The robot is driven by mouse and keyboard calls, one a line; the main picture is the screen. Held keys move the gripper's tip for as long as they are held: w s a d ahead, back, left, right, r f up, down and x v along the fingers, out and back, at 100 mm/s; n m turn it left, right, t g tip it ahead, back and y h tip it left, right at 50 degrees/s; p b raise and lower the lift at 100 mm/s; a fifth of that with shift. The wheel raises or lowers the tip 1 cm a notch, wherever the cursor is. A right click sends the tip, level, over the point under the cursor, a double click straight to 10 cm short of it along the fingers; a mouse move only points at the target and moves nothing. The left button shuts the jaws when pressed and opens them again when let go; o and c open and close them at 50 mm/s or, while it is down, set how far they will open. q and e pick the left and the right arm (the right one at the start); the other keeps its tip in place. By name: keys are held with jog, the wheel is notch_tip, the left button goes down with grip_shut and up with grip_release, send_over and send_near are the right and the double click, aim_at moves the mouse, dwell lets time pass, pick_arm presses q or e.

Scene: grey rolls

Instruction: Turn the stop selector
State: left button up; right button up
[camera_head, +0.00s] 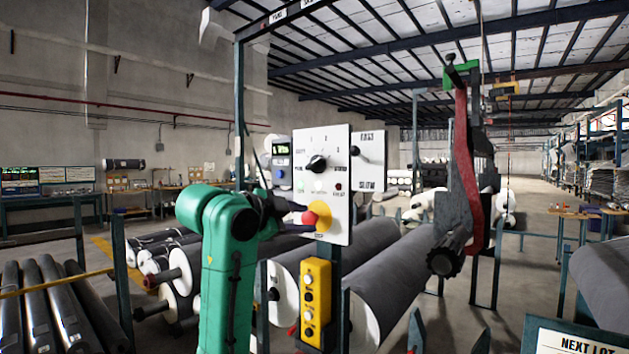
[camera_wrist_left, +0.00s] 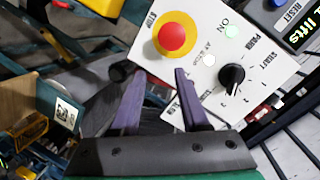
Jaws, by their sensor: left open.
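A white control panel (camera_head: 333,220) stands upright on a post. It carries a black rotary selector (camera_head: 317,163) with marks around it, and a red mushroom button on a yellow disc (camera_head: 316,215) lower down. In the left wrist view the black selector (camera_wrist_left: 232,76) is right of the fingers and the red button (camera_wrist_left: 171,37) is above them. My left gripper (camera_head: 286,206) is at the panel's lower left side. Its two purple fingers (camera_wrist_left: 160,75) are apart with nothing between them, and the selector lies outside them. My right gripper is not in view.
A small display (camera_head: 281,148) is left of the panel; a FAST/SLOW plate (camera_head: 368,160) is at its right. A yellow button box (camera_head: 315,300) hangs below. Large grey rolls (camera_head: 385,270) lie behind. A machine with a red curved part (camera_head: 465,165) stands right.

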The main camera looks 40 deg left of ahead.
pick_arm(q)
jog(key=s+a+r+m+t, duration=0.1)
jog(key=s+a+r+t, duration=0.3)
jog(key=s+r, duration=0.55)
jog(key=g+p, duration=0.1)
jog(key=p, duration=0.5)
send_near(310, 165)
jog(key=w, duration=0.7)
jog(key=shift+w+r, duration=0.3)
jog(key=shift+r, duration=0.1)
jog(key=shift+w+f, duration=0.15)
jog(key=shift+w, duration=0.3)
jog(key=shift+a, duration=0.1)
jog(key=shift+c, duration=0.3)
jog(key=shift+s, duration=0.1)
grip_shut()
